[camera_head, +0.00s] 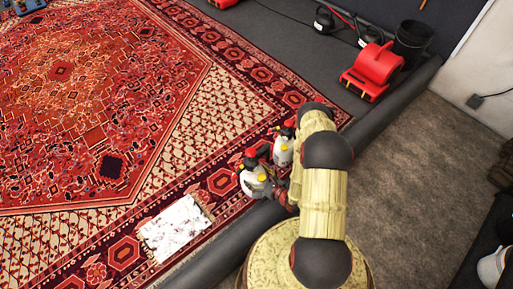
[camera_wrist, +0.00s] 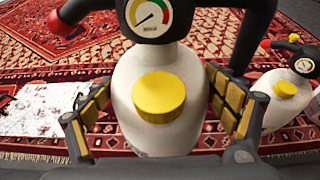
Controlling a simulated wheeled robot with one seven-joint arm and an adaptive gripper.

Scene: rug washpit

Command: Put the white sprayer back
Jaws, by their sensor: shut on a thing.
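A white sprayer (camera_wrist: 145,85) with a yellow cap, a round gauge and a dark top fills the middle of the wrist view. My gripper (camera_wrist: 160,112) has a padded finger on either side of its body and is shut on it. In the head view this sprayer (camera_head: 255,180) is upright at the rug's near edge, with my gripper (camera_head: 281,192) at its right side. I cannot tell whether its base touches the rug. A second white sprayer (camera_head: 284,149) stands just behind and right of it, and shows at the right in the wrist view (camera_wrist: 283,97).
A red patterned rug (camera_head: 105,110) covers the left. A stained white cloth (camera_head: 176,228) lies on its near border. A dark roll or curb (camera_head: 395,98) runs along the pit's edge. A red blower (camera_head: 372,72) and a black bucket (camera_head: 413,40) stand at the back right.

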